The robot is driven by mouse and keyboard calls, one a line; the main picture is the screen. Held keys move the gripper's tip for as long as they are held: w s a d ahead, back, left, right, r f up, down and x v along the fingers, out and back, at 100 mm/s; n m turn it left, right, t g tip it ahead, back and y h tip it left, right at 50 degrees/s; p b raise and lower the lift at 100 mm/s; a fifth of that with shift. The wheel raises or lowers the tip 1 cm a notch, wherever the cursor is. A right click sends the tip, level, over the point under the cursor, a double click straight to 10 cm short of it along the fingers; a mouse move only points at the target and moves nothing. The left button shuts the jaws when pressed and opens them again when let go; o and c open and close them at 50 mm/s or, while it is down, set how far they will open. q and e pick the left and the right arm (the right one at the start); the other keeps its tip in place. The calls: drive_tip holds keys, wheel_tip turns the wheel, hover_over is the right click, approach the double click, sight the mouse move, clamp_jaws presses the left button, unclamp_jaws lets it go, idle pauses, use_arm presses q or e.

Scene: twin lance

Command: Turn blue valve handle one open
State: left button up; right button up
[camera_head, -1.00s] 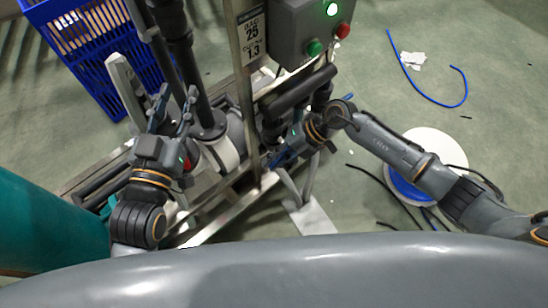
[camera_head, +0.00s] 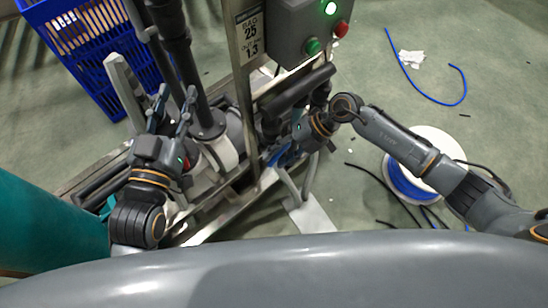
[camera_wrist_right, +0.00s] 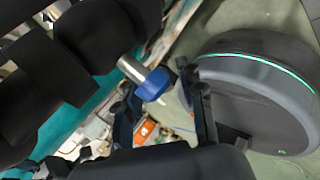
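The blue valve handle (camera_wrist_right: 152,84), a blue end on a short metal stem, shows in the right wrist view between the spread fingers of my right gripper (camera_wrist_right: 165,108). A gap shows on its right side; I cannot tell whether the left finger touches it. In the head view my right gripper (camera_head: 288,148) reaches down-left at the frame's right side, and its fingertips are mostly hidden. Blue parts show near it, but I cannot tell which is the handle. My left gripper (camera_head: 172,110) is open and empty, with its fingers pointing up beside the black pipes.
A metal post (camera_head: 245,95) and a grey control box (camera_head: 300,28) with lit green and red buttons stand by the pipes. A blue crate (camera_head: 85,45) is at upper left. A cable spool (camera_head: 432,150) and loose blue tubing (camera_head: 425,95) lie on the floor at right.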

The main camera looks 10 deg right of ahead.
drive_tip(key=v, duration=1)
